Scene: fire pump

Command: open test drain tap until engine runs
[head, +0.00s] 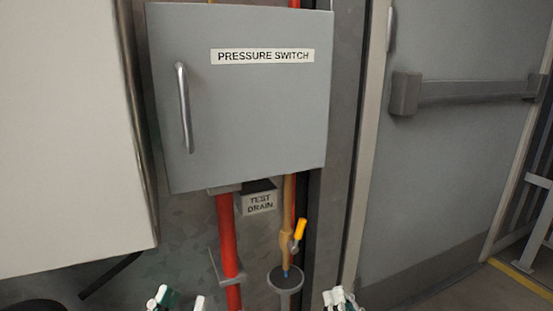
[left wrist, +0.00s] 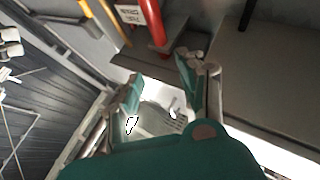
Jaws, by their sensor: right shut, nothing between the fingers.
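The test drain tap is on a brass pipe (head: 286,220) below the pressure switch box. Its yellow handle (head: 299,231) is tilted slightly off vertical, to the right of the pipe. A small blue bit (head: 285,273) shows at the pipe's lower end, over a round grey drain cup (head: 285,284); I cannot tell whether it is water. The TEST DRAIN sign (head: 260,202) is left of the pipe. My left gripper (head: 180,302) is open and empty at the bottom edge, left of and below the tap; its spread fingers show in the left wrist view (left wrist: 163,85). My right gripper (head: 340,299) is shut and empty, right of and below the tap.
The grey pressure switch box (head: 250,110) hangs above the tap. A red pipe (head: 228,240) runs down left of it. A large pale cabinet (head: 70,130) stands at left. A grey door (head: 455,150) with a push bar (head: 460,92) is at right.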

